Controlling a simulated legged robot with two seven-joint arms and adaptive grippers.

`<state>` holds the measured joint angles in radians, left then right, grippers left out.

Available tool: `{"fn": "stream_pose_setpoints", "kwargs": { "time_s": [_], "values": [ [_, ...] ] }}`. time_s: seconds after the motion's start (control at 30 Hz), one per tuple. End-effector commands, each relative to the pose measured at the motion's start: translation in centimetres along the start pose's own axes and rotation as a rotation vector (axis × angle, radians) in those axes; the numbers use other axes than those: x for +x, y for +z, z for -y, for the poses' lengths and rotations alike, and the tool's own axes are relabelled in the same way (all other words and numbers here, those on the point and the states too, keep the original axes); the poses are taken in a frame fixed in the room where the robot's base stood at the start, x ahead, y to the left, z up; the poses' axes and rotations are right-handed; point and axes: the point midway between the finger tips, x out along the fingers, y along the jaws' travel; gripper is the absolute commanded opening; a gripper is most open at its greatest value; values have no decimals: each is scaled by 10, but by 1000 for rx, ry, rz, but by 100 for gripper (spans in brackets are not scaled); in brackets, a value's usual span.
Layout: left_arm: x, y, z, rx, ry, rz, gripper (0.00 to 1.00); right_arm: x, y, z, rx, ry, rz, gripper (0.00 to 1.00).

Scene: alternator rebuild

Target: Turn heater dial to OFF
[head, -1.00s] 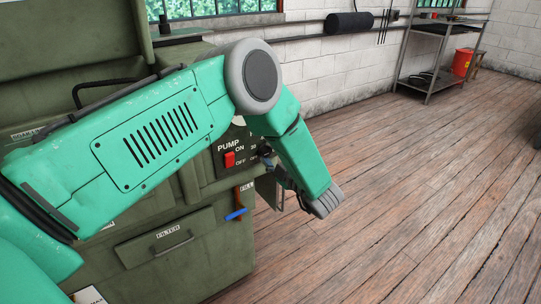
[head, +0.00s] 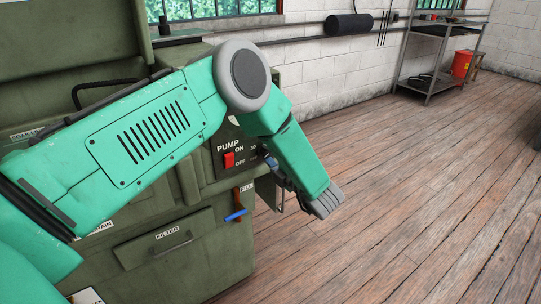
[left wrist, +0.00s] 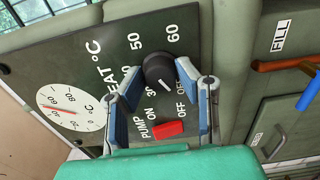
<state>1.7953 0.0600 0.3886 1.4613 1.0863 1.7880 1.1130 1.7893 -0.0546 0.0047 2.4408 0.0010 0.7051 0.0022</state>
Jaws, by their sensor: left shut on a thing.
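The black heater dial (left wrist: 158,70) is on the dark control panel, among the printed numbers and an OFF mark, in the left wrist view. Its short white pointer faces the lower side, between the 30 and the OFF mark; exactly where is hard to tell. My left gripper (left wrist: 160,78) is shut on the dial, with one blue-grey finger on each side. In the head view my left gripper (head: 270,161) is at the panel's right end, mostly hidden by my wrist, which also covers much of the dial. My right gripper does not show.
The red pump switch (left wrist: 168,129) sits close below the dial; it also shows in the head view (head: 229,160). A round white gauge (left wrist: 71,107) is on the panel. A blue-ended lever (head: 236,214) sticks out below. Wooden floor right of the green machine is clear.

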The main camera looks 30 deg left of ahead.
Motion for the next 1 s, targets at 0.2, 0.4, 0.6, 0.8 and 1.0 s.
{"fn": "stream_pose_setpoints", "kwargs": {
  "time_s": [0.2,0.4,0.6,0.8,1.0],
  "values": [
    [-2,-2,6,10,-11,0,0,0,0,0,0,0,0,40],
    [-2,-2,5,9,-9,0,49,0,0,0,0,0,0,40],
    [-1,-2,2,5,-4,0,49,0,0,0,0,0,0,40],
    [-15,0,2,4,-3,2,49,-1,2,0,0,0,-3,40],
    [-55,0,3,6,-5,3,49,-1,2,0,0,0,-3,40]
  ]
}}
